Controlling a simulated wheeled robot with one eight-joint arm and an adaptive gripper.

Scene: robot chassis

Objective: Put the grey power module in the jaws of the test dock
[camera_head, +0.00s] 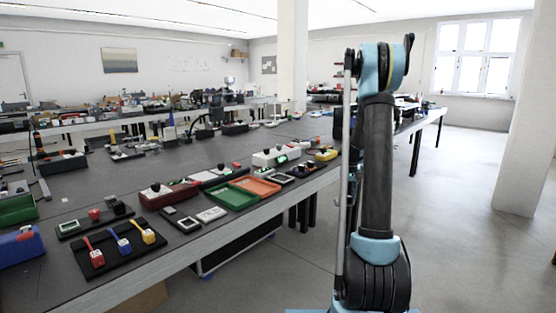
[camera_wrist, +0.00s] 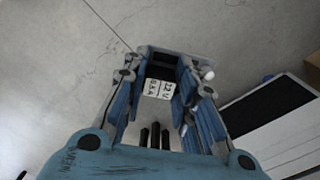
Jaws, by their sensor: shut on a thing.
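In the wrist view my gripper (camera_wrist: 165,76) is shut on the grey power module (camera_wrist: 158,90), which lies between the blue fingers. The module has a white label with dark print reading roughly 12V and 0.5A, a dark end at the top and several black prongs towards the wrist. Bare floor is behind the gripper, so the module is held off the table. In the head view my arm stands upright to the right of the table; my gripper and the module cannot be made out there. I cannot tell for sure which device is the test dock.
On the dark table (camera_head: 130,268) stand a white box with a green display (camera_head: 278,156), a green tray (camera_head: 231,197), an orange tray (camera_head: 255,187), a red device (camera_head: 167,192) and a black board with coloured switches (camera_head: 120,248). Open floor (camera_head: 470,240) is at the right.

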